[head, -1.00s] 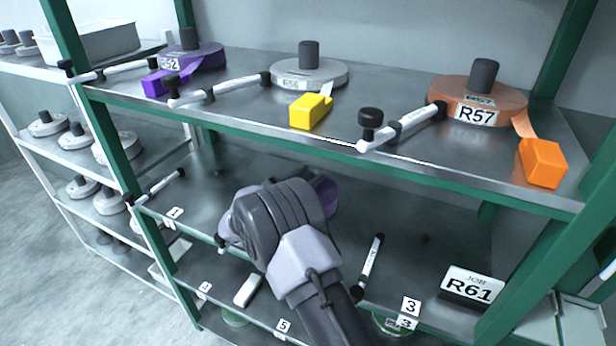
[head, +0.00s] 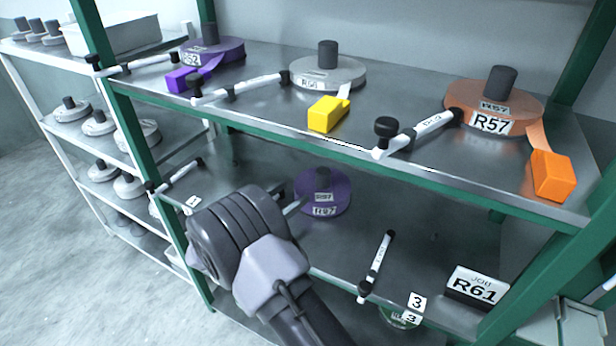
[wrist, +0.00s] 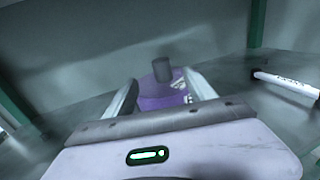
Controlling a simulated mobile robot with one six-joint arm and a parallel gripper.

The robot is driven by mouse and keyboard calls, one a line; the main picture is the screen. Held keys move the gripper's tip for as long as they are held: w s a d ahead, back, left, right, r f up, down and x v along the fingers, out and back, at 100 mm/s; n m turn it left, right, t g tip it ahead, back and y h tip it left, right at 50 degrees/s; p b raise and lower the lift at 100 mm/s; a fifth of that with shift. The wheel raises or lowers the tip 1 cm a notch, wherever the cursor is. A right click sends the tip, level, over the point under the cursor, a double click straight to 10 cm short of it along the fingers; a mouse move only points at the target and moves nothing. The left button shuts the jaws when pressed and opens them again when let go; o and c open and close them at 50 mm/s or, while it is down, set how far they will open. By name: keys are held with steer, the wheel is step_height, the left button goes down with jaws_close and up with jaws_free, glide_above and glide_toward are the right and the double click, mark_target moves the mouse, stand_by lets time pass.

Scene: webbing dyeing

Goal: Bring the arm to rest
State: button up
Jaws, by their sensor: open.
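My gripper (wrist: 163,100) is open in the wrist view, its two fingers apart with nothing between them that I can see held. A purple webbing roll (wrist: 158,92) with a dark hub stands beyond the fingertips. In the head view my grey arm reaches to the middle shelf, and its bulk hides most of the gripper. The purple roll (head: 323,193) rests on that shelf to the right of my wrist, its labels facing forward. My gripper's fingers partly show in the head view (head: 293,207), just left of the roll.
Above is the top shelf (head: 400,95) with a purple roll (head: 212,52), a grey roll (head: 328,72) and an orange roll (head: 492,105). A white-and-black bar (head: 377,265) lies right of my arm. A job sign (head: 476,285) stands at the shelf's right. A white rack (head: 60,150) is at left.

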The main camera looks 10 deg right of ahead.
steer(key=v, duration=0.4)
steer(key=s+d+r+m+g+y, duration=0.2)
steer(key=s+d+r+m+g, duration=0.35)
steer(key=s+d, duration=0.2)
steer(key=s+d+r+m+g+y, duration=0.2)
steer(key=s+d+r+m+g, duration=0.2)
steer(key=s+d+m, duration=0.4)
steer(key=s+a+r+m+t+y, duration=0.2)
steer(key=s+m+y, duration=0.4)
steer(key=s+m, duration=0.2)
steer(key=s+a+r+m+t+y, duration=0.2)
steer(key=s+a+r+m+y, duration=0.1)
steer(key=s+m+y, duration=0.3)
steer(key=s+m, duration=0.2)
steer(key=s, duration=0.1)
steer(key=shift+a+m, duration=0.35)
